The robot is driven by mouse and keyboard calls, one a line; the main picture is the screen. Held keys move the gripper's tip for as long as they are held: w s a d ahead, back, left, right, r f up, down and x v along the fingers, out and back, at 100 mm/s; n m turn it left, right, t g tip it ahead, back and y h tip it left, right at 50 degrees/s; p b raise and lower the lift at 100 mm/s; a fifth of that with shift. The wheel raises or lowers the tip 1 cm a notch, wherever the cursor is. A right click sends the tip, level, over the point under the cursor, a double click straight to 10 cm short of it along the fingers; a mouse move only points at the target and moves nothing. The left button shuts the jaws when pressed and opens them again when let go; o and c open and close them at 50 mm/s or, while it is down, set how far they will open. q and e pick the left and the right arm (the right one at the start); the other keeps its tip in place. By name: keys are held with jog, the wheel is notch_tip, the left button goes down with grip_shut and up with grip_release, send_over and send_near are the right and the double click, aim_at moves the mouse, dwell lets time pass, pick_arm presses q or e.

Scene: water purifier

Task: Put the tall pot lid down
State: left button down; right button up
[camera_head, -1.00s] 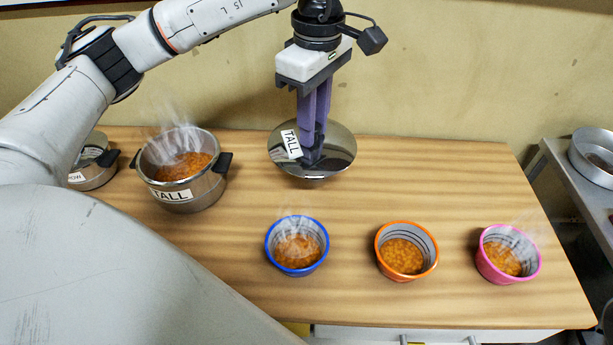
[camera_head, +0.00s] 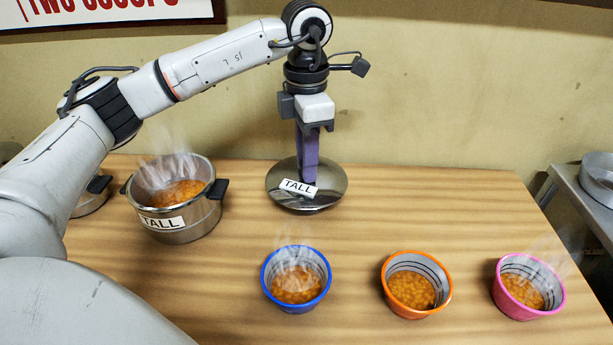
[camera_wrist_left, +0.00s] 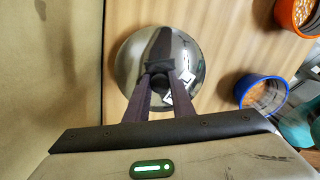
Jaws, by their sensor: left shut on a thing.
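The tall pot lid (camera_head: 325,195) is a shiny round metal lid with a white "TALL" label. It is right of the tall pot, at or just above the table top; I cannot tell whether it touches. My left gripper (camera_head: 306,178) points down and is shut on the lid's knob. The lid also shows in the left wrist view (camera_wrist_left: 190,60), with the gripper's purple fingers (camera_wrist_left: 158,92) on its dark knob. The tall pot (camera_head: 180,222), labelled "TALL", stands uncovered and steaming with orange food in it. My right gripper is not in view.
A blue bowl (camera_head: 296,303), an orange bowl (camera_head: 417,312) and a pink bowl (camera_head: 527,311) of orange food stand along the front. Another pot (camera_head: 92,198) is partly hidden behind my left arm. The table right of the lid is clear. A metal counter (camera_head: 580,195) stands at the right.

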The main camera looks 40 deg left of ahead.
pick_arm(q)
jog(key=shift+f, duration=1.7)
jog(key=shift+f, duration=0.15)
jog(key=c, duration=1.5)
grip_release()
jog(key=shift+c, duration=0.2)
notch_tip(320, 180, up, 12)
jog(key=shift+r+p, duration=0.15)
jog(key=shift+p, duration=0.3)
